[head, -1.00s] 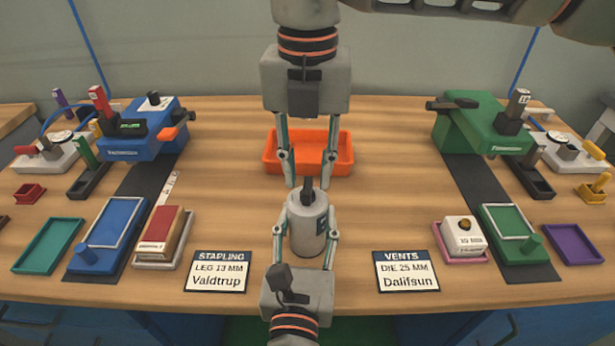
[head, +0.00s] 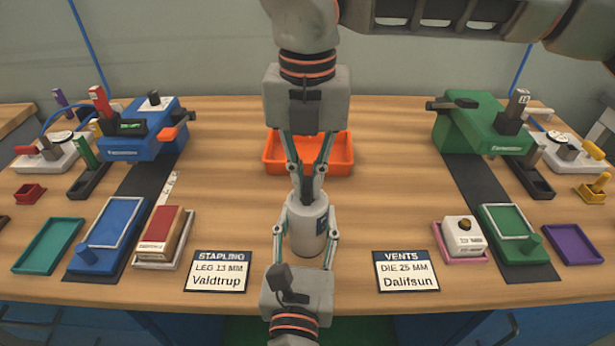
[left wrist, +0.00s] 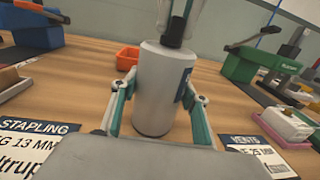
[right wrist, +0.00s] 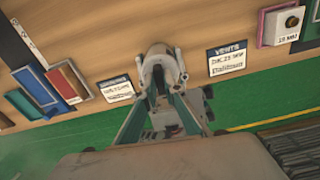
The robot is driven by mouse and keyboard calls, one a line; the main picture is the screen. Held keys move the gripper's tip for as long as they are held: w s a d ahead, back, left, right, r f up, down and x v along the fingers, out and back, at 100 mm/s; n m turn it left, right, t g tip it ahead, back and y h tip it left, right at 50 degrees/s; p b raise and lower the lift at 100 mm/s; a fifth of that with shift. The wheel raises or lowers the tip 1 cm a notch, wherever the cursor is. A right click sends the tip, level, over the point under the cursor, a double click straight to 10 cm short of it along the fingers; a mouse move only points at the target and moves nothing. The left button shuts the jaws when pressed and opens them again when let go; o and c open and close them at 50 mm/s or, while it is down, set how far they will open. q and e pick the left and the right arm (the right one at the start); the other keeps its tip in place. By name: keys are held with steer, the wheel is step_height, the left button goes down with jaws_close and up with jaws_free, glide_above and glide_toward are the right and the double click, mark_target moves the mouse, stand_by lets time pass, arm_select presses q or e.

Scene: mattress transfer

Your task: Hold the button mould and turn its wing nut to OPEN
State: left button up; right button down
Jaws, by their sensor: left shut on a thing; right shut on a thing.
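The button mould (head: 307,228) is a grey upright cylinder with a dark label on its right side, at the middle front of the bench. My left gripper (head: 305,232) is shut on its body from the near side, one finger on each side. The dark wing nut (left wrist: 174,32) stands on top of the mould in the left wrist view. My right gripper (head: 309,192) comes down from above and is shut on the wing nut, hiding most of it in the head view. The mould also shows between the right fingers in the right wrist view (right wrist: 156,62). No OPEN mark is legible.
An orange tray (head: 340,165) lies behind the mould. A STAPLING card (head: 217,272) and a VENTS card (head: 406,272) lie left and right of it. A blue press (head: 145,145) and a green press (head: 470,125) stand farther out. The wood around the mould is clear.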

arm_select(q)
steer(key=shift+r, duration=0.15)
arm_select(e)
steer(key=shift+n, duration=0.4)
steer(key=n, duration=0.4)
steer(key=shift+n, duration=0.3)
steer(key=n, duration=0.5)
steer(key=shift+n, duration=0.3)
steer(key=n, duration=0.6)
steer(key=shift+n, duration=0.3)
steer(key=c, duration=2.1)
jaws_free()
steer(key=shift+c, duration=0.2)
